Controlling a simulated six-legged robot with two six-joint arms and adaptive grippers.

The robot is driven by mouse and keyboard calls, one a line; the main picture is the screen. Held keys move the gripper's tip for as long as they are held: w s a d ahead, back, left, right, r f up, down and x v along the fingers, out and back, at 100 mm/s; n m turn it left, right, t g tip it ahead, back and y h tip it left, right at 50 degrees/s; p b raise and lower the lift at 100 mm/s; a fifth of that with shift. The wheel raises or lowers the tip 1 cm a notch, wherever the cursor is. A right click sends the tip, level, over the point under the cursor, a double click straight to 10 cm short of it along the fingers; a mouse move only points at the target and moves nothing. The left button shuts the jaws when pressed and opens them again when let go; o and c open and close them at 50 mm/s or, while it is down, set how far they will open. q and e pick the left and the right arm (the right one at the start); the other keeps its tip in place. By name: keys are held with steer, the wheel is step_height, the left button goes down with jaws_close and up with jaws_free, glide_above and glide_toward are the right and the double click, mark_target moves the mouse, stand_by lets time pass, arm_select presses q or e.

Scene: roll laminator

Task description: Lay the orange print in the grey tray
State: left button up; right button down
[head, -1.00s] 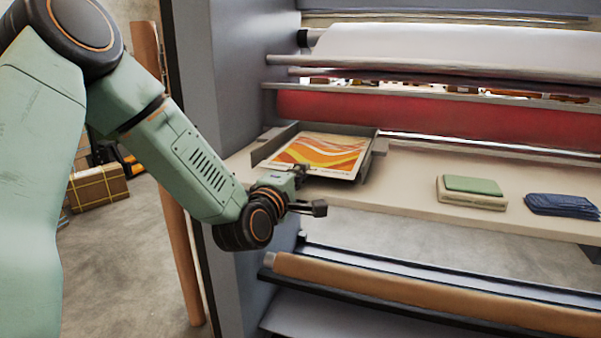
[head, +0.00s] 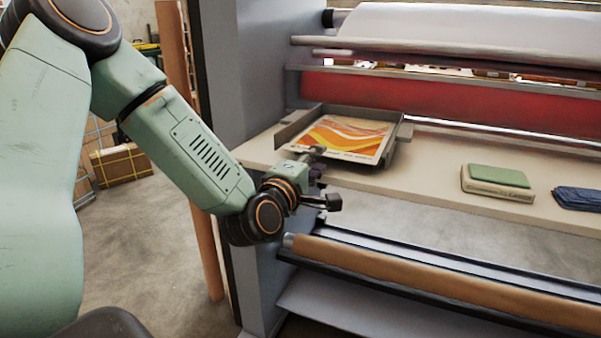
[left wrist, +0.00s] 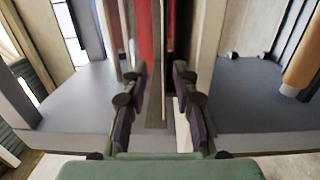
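The orange print (head: 345,137), a pale sheet with orange and yellow waves, lies in the grey tray (head: 397,142) on the beige shelf. Its near edge reaches the tray's near side, and tray walls show at the left, back and right. My left gripper (head: 326,178) is in front of the tray's near left corner. In the left wrist view its dark finger pads (left wrist: 157,108) stand apart with no print between them. Whether a finger touches the tray or print I cannot tell. My right gripper is not in view.
The laminator's red roller (head: 450,98) runs behind. A brown roll (head: 400,273) sits below. The shelf between tray and cloths is clear.

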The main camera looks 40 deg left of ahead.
arm_select(q)
steer(key=s+d+p, duration=0.1)
steer(key=s+p, duration=0.3)
steer(key=s, duration=0.4)
steer(key=shift+d, duration=0.15)
steer(key=shift+f, duration=0.1)
steer(key=s+d+f+m+g+h, duration=0.1)
steer(key=s+d+f+m+g, duration=0.25)
steer(key=f, duration=0.35)
steer(key=s+d+f+m+g+h, duration=0.2)
steer(key=f+m, duration=0.2)
steer(key=f, duration=0.3)
steer(key=s+d+f+m+g+h, duration=0.1)
steer(key=s+d+f+m+g, duration=0.2)
steer(key=f, duration=0.4)
steer(key=s+d+f+m+g, duration=0.1)
steer(key=s+f+m+g, duration=0.3)
steer(key=s, duration=0.6)
steer(key=s+d+f+m+g, duration=0.1)
steer(key=s+f+m+g, duration=0.4)
steer(key=s+f, duration=0.3)
steer(key=shift+s+d+f+y, duration=0.4)
steer(key=shift+s, duration=0.7)
